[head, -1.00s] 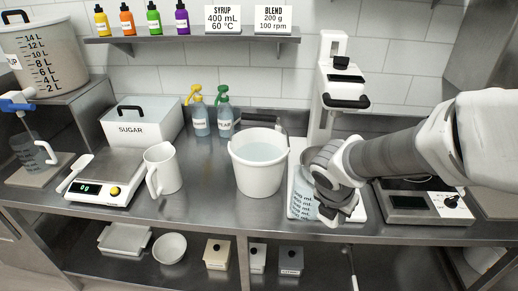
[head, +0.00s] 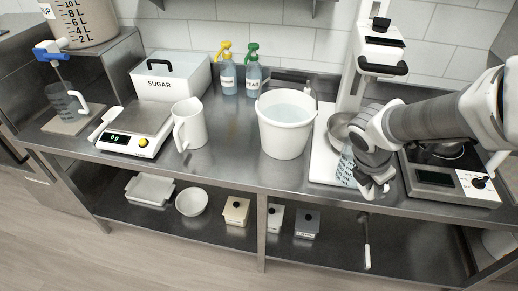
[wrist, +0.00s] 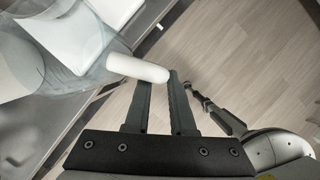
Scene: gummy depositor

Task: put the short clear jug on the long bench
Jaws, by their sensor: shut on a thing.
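The short clear jug (head: 346,167), with dark mL markings, is at the right of the head view, partly hidden by my gripper (head: 374,188). It is over or on the white base of the stand; I cannot tell whether it touches. In the wrist view the clear jug (wrist: 75,45) fills the upper left, and its pale handle (wrist: 138,68) lies between the fingertips of my gripper (wrist: 158,82). My gripper is shut on that handle. The long bench (head: 235,165) is the steel counter running across the head view.
A white bucket of liquid (head: 285,135) stands just left of the stand's white base (head: 325,150). A white pitcher (head: 190,125), scale (head: 137,130) and sugar box (head: 172,78) stand farther left. A hot plate (head: 440,178) is at right. Bare steel lies between pitcher and bucket.

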